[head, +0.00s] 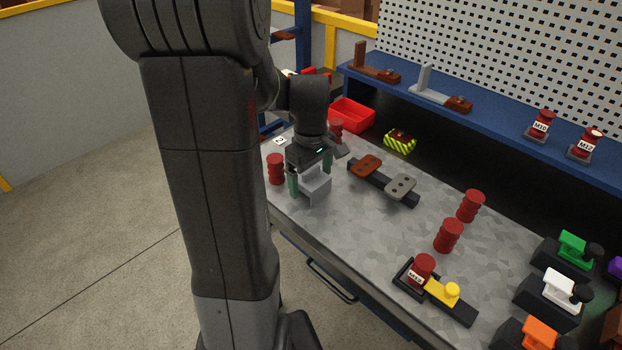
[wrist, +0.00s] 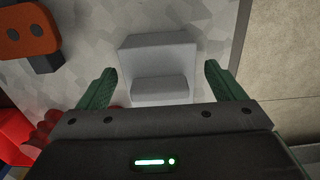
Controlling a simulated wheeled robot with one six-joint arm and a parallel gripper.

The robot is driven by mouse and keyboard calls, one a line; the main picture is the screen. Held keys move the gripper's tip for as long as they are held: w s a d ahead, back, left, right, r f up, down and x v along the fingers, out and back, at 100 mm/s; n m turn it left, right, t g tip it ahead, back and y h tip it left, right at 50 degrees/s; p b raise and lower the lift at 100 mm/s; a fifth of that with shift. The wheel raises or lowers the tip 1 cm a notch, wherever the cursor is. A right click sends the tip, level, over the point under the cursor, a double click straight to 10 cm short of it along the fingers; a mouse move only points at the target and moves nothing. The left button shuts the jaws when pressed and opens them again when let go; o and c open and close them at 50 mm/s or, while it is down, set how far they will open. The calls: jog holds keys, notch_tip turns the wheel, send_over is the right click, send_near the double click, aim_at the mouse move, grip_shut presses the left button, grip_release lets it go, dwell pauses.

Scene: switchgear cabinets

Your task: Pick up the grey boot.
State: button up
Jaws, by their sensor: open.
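The grey boot (head: 314,187) is a light grey, stepped block standing on the metal bench top near its front edge. In the wrist view the boot (wrist: 158,62) lies between the two green fingers, with a visible gap on each side. My gripper (head: 310,178) is open, pointing down over the boot, with one finger to either side of it. In the wrist view the fingers of my gripper (wrist: 158,85) do not appear to touch the boot. The boot's lower part in that view is partly hidden by the gripper body.
Red ribbed insulators stand close by, one to the left (head: 275,169) and one behind (head: 336,131). A dark bar with brown and grey plates (head: 384,183) lies to the right. A red bin (head: 351,115) stands behind. The bench's front edge is near the boot.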

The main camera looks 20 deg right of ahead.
jog(key=c, duration=1.1)
